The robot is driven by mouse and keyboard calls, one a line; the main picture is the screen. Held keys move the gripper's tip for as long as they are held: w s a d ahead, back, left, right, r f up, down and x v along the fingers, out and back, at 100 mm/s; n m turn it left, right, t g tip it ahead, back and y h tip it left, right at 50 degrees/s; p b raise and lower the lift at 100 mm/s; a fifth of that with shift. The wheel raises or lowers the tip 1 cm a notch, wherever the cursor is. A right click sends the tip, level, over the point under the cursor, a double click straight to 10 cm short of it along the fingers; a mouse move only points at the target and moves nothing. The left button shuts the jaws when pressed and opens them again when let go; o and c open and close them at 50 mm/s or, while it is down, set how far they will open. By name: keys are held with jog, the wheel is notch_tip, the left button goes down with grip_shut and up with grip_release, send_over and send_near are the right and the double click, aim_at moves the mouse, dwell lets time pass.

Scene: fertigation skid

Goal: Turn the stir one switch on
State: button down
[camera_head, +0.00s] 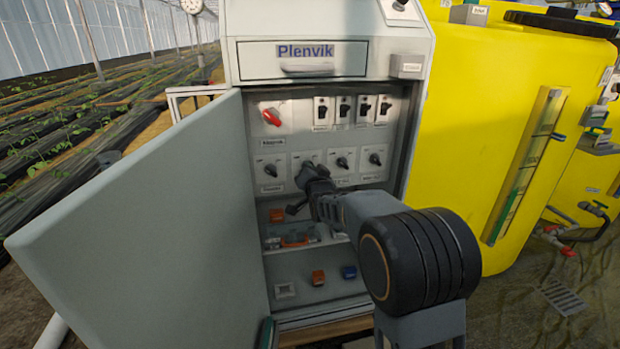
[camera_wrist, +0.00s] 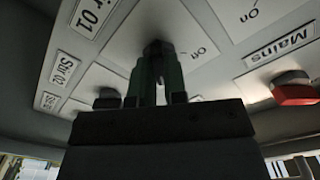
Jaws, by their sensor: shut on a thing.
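In the head view my gripper (camera_head: 309,178) reaches the second knob from the left in the middle row. My gripper covers most of that knob, so I cannot tell where its pointer stands.
A red mains switch (camera_head: 271,117) sits up and left. Other black knobs flank the gripped one: one on the left (camera_head: 271,171), others on the right (camera_head: 343,163). The cabinet door (camera_head: 140,230) stands open on the left. A yellow tank (camera_head: 480,130) stands on the right.

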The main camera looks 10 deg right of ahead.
jog(key=shift+m+b, duration=0.5)
jog(key=shift+m, duration=0.5)
jog(key=c, duration=1.2)
grip_release()
jog(key=shift+o, duration=0.2)
jog(key=s+p, duration=0.2)
jog(key=s, duration=1.1)
jog(key=shift+s, duration=0.4)
